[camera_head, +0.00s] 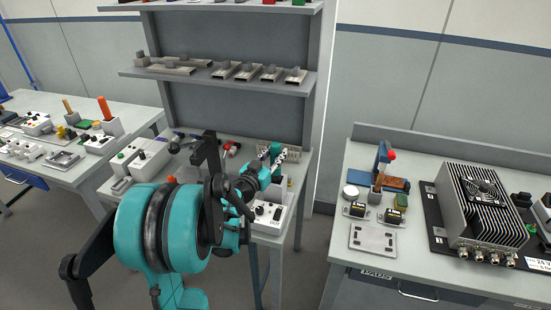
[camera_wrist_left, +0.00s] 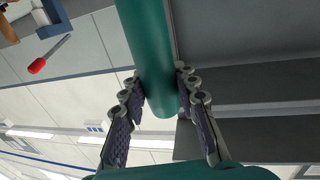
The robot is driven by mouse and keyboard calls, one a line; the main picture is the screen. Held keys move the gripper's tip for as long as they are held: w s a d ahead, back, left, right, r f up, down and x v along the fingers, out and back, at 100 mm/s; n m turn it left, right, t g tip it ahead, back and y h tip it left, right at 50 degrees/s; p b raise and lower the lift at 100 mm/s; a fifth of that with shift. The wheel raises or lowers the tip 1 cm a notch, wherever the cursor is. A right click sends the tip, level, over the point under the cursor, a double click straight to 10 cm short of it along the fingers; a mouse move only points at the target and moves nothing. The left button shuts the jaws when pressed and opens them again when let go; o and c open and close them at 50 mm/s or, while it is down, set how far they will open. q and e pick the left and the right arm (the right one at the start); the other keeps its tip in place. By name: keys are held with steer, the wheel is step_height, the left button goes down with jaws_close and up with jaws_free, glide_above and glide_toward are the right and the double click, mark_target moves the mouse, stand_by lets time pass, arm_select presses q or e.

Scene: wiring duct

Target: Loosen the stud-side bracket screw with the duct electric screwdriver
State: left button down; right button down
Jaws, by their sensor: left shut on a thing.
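My left gripper (camera_head: 279,157) is over the middle bench in the head view. In the left wrist view its two fingers (camera_wrist_left: 160,88) are closed on either side of a smooth teal cylinder (camera_wrist_left: 150,45), which looks like the body of the electric screwdriver. A small part of the teal tool (camera_head: 276,149) shows between the fingers in the head view. The tool's tip is not clear in either view. I cannot make out the stud-side bracket or its screw. My right gripper is not in view.
A white box with black knobs (camera_head: 268,213) stands just below the gripper. A grey shelf unit (camera_head: 222,108) rises behind it. The right bench holds a finned metal box (camera_head: 484,207), a flat metal plate (camera_head: 373,240) and small parts. The left bench (camera_head: 60,105) is crowded.

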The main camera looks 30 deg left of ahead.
arm_select(q)
step_height(320, 180, up, 15)
steer(key=p, duration=0.5)
steer(key=shift+p, duration=0.3)
step_height(320, 180, up, 12)
steer(key=p, duration=0.9)
steer(key=shift+f, duration=0.25)
